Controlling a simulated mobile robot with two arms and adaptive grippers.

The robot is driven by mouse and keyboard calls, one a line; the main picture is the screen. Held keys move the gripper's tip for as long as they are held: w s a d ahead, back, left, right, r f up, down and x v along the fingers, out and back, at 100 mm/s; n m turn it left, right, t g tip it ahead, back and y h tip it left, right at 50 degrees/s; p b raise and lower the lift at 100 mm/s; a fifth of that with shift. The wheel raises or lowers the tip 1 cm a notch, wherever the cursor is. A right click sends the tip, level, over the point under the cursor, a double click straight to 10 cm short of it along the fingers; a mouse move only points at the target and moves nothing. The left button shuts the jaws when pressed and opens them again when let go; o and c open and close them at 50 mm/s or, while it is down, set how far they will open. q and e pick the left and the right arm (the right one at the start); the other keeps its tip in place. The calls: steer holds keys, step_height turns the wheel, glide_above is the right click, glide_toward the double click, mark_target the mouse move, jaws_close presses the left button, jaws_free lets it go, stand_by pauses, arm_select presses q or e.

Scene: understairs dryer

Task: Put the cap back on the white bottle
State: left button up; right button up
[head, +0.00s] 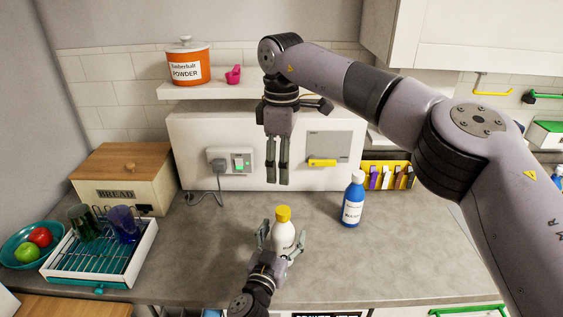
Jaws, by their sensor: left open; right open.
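The white bottle (283,236) stands upright on the grey worktop at the front middle. A yellow cap (283,213) sits on its top; I cannot tell how firmly it is seated. My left gripper (283,243) comes from the front, low down, with its open fingers on either side of the bottle. I cannot tell whether they touch it. My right gripper (277,181) hangs above and behind the bottle, pointing down. Its fingers are open with a narrow gap, and nothing is between them. The lower part of the bottle is partly hidden by my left gripper.
A blue bottle (352,203) with a white cap stands to the right. A dish rack (72,272) with glasses, a fruit bowl (18,256) and a bread box (120,189) are at left. A shelf (214,91) holds a powder tin (186,70).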

arm_select(q)
steer(key=v, duration=1.2)
